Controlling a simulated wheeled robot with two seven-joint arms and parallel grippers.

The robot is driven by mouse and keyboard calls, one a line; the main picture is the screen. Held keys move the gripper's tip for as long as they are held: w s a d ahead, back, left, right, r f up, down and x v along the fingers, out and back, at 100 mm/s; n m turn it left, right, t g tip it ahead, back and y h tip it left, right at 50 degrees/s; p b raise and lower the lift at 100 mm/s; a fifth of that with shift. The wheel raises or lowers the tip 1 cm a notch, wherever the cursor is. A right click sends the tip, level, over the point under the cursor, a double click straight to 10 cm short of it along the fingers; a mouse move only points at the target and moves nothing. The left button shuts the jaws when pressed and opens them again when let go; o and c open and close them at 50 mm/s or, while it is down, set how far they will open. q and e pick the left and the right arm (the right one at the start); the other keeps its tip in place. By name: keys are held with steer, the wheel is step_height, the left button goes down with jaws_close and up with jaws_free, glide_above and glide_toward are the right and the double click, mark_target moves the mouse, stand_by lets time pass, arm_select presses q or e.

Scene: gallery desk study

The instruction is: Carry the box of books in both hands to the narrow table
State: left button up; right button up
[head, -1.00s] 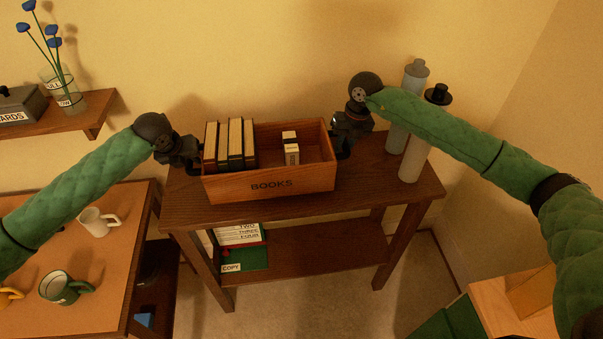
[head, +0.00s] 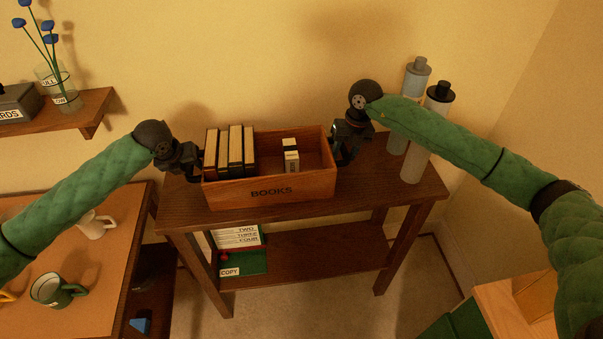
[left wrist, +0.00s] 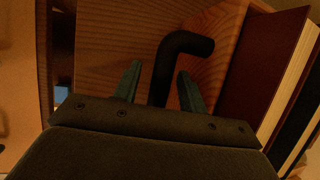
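The orange-brown wooden box of books (head: 305,187), labelled BOOKS, appears to rest upright on the top of the dark narrow table (head: 390,190). Several books (head: 230,150) stand at its left end, and a small white-and-black block (head: 291,155) stands nearer its right end. My left gripper (head: 194,165) is at the box's left end. In the left wrist view its fingers (left wrist: 160,88) are spread, with the black bent handle (left wrist: 184,45) between them and gaps showing. My right gripper (head: 341,153) is at the right end; its fingertips and handle are too dark to make out.
A lower shelf holds white books (head: 237,237). A desk with mugs (head: 58,290) is at left, a wall shelf (head: 95,110) above it. A pale wooden piece (head: 500,300) is at lower right.

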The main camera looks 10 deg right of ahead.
steer(key=shift+r, duration=0.1)
step_height(320, 180, up, 10)
steer(key=shift+f, duration=0.1)
arm_select(q)
steer(key=v, duration=1.2)
stand_by(0.3)
stand_by(0.4)
